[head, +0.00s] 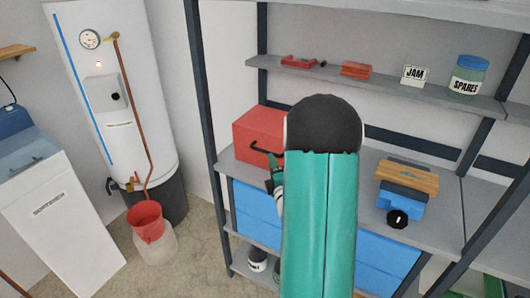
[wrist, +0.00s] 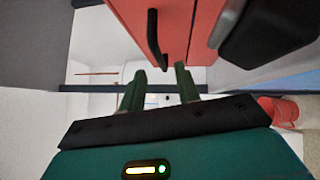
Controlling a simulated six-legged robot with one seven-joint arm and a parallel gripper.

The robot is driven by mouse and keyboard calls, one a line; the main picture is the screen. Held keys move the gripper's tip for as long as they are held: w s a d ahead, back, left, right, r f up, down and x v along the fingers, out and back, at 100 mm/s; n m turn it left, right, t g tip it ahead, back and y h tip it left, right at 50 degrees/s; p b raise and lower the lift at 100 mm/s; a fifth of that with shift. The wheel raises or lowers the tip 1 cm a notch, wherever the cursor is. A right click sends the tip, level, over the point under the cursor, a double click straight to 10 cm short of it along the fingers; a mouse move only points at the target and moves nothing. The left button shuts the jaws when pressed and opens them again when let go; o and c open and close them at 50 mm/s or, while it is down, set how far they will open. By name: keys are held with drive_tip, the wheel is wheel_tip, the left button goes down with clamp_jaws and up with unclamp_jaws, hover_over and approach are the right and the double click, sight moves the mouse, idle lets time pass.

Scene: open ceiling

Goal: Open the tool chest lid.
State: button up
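The red tool chest (head: 258,124) stands on the middle shelf, partly hidden behind my arm. Its lid looks down, and a black handle (head: 264,149) runs along its front. In the wrist view the chest's red face (wrist: 182,22) fills the top, with the black handle (wrist: 154,38) sticking out from it. My gripper (wrist: 160,76) is open, its two green fingers apart with nothing between them. The fingertips are close to the handle's end; I cannot tell whether they touch it. In the head view my gripper (head: 273,178) is just below the chest's front, partly hidden by my arm.
Blue bins (head: 258,212) sit below. The upper shelf holds red items, a JAM card (head: 415,75) and a jar (head: 468,76).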

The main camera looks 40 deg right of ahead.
sight(267, 152)
drive_tip(key=x, duration=0.6)
drive_tip(key=shift+w, duration=0.25)
clamp_jaws()
